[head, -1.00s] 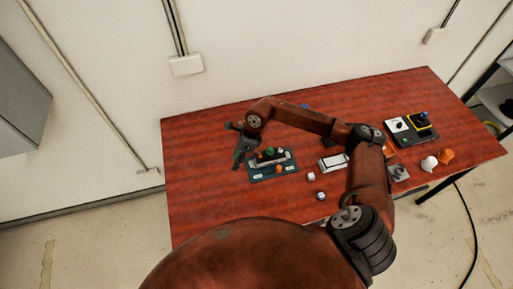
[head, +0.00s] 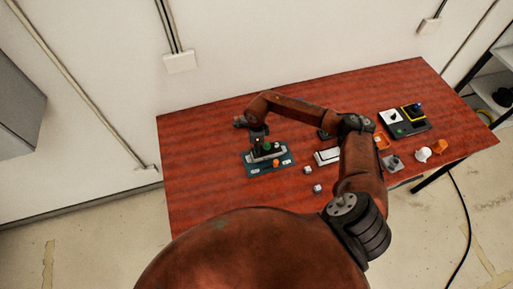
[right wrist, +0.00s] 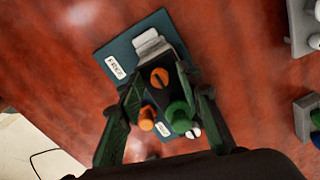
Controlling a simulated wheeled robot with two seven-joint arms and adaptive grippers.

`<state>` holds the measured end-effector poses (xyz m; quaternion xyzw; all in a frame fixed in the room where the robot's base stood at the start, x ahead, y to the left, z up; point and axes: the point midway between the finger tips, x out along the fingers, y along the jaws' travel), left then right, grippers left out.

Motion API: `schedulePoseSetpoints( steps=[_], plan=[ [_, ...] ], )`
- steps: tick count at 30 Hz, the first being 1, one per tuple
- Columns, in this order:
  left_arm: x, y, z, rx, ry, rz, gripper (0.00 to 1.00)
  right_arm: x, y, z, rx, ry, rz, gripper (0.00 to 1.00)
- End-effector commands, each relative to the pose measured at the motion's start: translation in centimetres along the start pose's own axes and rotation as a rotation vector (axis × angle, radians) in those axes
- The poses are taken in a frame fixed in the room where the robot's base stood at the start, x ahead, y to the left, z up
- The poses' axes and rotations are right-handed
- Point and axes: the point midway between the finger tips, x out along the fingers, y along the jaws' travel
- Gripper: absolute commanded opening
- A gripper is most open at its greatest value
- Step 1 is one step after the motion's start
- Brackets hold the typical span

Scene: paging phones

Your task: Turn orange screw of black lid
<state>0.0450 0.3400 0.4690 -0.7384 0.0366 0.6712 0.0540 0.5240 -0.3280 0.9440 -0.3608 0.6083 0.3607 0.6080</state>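A dark teal board (head: 252,171) lies on the red table; it also shows in the right wrist view (right wrist: 117,46). On it are an orange slotted screw (right wrist: 160,78) set in a dark part that looks like the black lid, an orange knob (right wrist: 147,125) and a green knob (right wrist: 181,118). My right gripper (head: 259,146) points down over the board's left part. In the right wrist view its two green-black fingers (right wrist: 157,84) are apart, one on each side of the screw. Whether they touch the lid cannot be told. My left gripper is not in view.
A white-topped block (head: 327,156) and two small cubes (head: 308,170) lie right of the board. A black panel (head: 409,128), an orange cup (head: 440,147) and a white cup (head: 423,155) stand farther right. The table's left part is clear.

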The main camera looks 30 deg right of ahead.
Motion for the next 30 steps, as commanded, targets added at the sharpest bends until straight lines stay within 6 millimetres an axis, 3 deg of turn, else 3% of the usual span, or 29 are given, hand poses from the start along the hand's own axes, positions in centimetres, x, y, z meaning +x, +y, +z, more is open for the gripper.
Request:
schedulePoseSetpoints(
  steps=[6, 20, 30],
  plan=[
    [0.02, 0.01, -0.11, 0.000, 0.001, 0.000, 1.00, 0.04, 0.00, -0.01, 0.000, 0.000, 0.000, 0.31],
    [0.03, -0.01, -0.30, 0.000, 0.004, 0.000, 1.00, 0.01, 0.01, -0.02, 0.000, 0.000, 0.000, 0.00],
    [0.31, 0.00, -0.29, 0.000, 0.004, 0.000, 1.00, 0.06, -0.04, -0.02, -0.013, 0.000, -0.001, 0.00]
  ],
)
